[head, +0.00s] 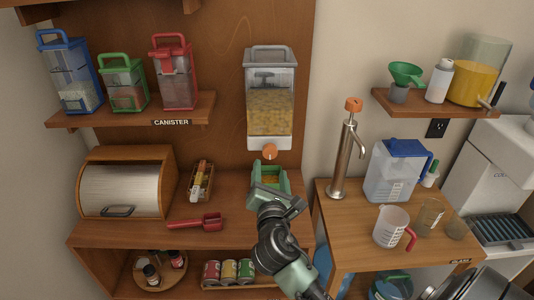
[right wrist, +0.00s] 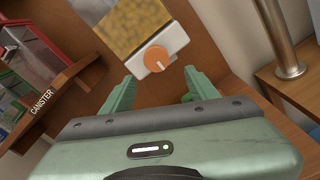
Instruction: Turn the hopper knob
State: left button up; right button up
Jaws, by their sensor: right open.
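The hopper (head: 270,95) is a clear container of yellow grains with a grey lid and a white base, mounted on the wooden back panel. Its round orange knob (head: 270,150) is on the front of the white base. In the right wrist view the knob (right wrist: 156,58) has a pale line across it and shows just beyond the fingertips. My right gripper (head: 270,168) is open, just below the knob in the head view. Its two green fingers (right wrist: 159,75) are spread wide, with no visible contact with the knob. My left gripper is not in view.
A canister shelf (head: 200,108) is at upper left. A bread box (head: 125,190) and a red scoop (head: 195,222) are on the wooden counter (head: 130,232). A metal pump tap (head: 342,165) and a blue-lidded pitcher (head: 392,175) stand on the right table.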

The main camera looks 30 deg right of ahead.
aim_at(270, 155)
jog(key=shift+n, duration=0.3)
jog(key=x, duration=0.2)
jog(key=p+x, duration=0.1)
jog(key=x, duration=0.2)
jog(key=r+x, duration=0.1)
jog(key=x, duration=0.2)
jog(key=shift+d+p, duration=0.1)
jog(key=shift+p, duration=0.25)
grip_shut()
